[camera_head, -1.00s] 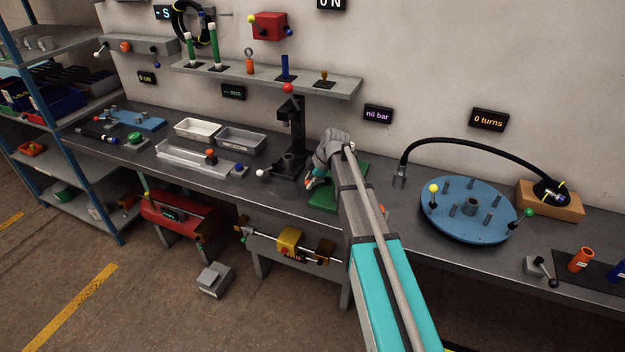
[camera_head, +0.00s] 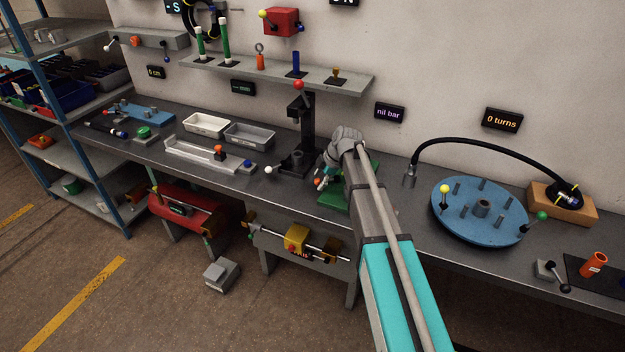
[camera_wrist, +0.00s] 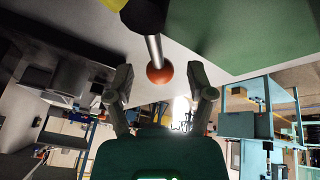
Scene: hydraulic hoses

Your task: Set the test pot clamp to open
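In the wrist view a metal lever rod (camera_wrist: 153,47) runs from a black round hub (camera_wrist: 143,14) to an orange-red ball knob (camera_wrist: 160,73). It looks like the handle of the test pot clamp, though the pot itself is not clearly seen. My gripper (camera_wrist: 160,68) is open, with one finger on each side of the knob and visible gaps on both sides. In the head view my arm reaches over a green base (camera_head: 333,199) on the bench and hides most of what stands there.
A black press stand (camera_head: 307,125) with a red knob is just left of my wrist. A blue round plate (camera_head: 465,229) with pegs and a black hose (camera_head: 490,146) are to the right. A "nil bar" display (camera_head: 389,112) is on the wall behind.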

